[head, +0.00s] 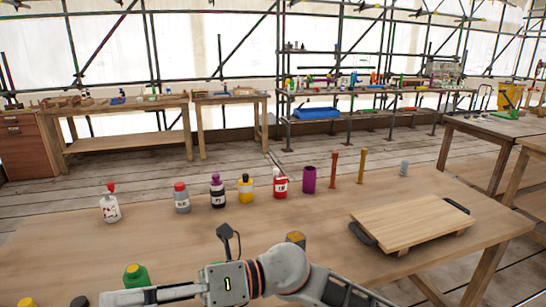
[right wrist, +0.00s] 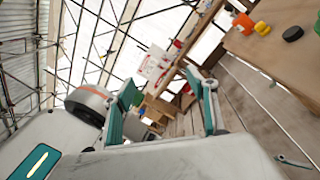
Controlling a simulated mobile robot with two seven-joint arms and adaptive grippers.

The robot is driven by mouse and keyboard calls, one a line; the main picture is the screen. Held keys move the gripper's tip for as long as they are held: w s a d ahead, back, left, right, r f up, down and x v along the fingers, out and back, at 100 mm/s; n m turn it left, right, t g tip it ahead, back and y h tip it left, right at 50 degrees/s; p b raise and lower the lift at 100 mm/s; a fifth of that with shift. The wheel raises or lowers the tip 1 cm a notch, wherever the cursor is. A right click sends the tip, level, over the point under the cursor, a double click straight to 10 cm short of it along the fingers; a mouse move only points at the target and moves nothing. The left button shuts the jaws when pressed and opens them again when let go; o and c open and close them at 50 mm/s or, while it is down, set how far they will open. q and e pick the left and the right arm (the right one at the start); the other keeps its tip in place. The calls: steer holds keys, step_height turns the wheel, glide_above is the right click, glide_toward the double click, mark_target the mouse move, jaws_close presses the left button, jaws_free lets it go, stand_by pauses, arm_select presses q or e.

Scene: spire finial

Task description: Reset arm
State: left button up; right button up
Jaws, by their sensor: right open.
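My right arm comes in from the bottom right of the head view and lies low over the near part of the wooden table (head: 200,245). Its gripper (head: 140,297) points left at the bottom edge, near a green container (head: 137,274). In the right wrist view the two teal fingers of my right gripper (right wrist: 168,95) stand wide apart with nothing between them. My left arm and gripper are not in view.
A row of bottles, including a white one (head: 110,209) and a red one (head: 280,185), stands across the table. A purple cylinder (head: 309,180) follows. A wooden board (head: 405,222) with black handles lies right. A can (head: 295,238) stands close behind my arm.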

steer(key=w+d+m+t+y, duration=0.5)
steer(key=w+d+m+t, duration=0.3)
steer(key=m+t, duration=0.6)
steer(key=w+d+f+m+t+h+p, duration=0.1)
steer(key=w+d+f+m+t+h, duration=0.2)
steer(key=d+f+m+t+h, duration=0.45)
steer(key=w+d+f+m+t+h, duration=0.2)
steer(key=w+d+f+m, duration=0.15)
steer(key=f+m, duration=0.55)
steer(key=s+d+f+m+g+h, duration=0.1)
steer(key=s+d+f+m+h, duration=0.3)
steer(key=d+f+m+h, duration=0.5)
steer(key=s+d+f+m+g+h, duration=0.1)
steer(key=s+d+f+m+g, duration=0.1)
steer(key=s+d+f, duration=0.4)
steer(key=s+d+f+m+g+h+p, duration=0.1)
steer(key=s+d+f+m+g, duration=0.2)
steer(key=s+d+f, duration=0.4)
step_height(320, 180, down, 5)
steer(key=shift+s+r, duration=0.1)
steer(key=shift+s, duration=0.9)
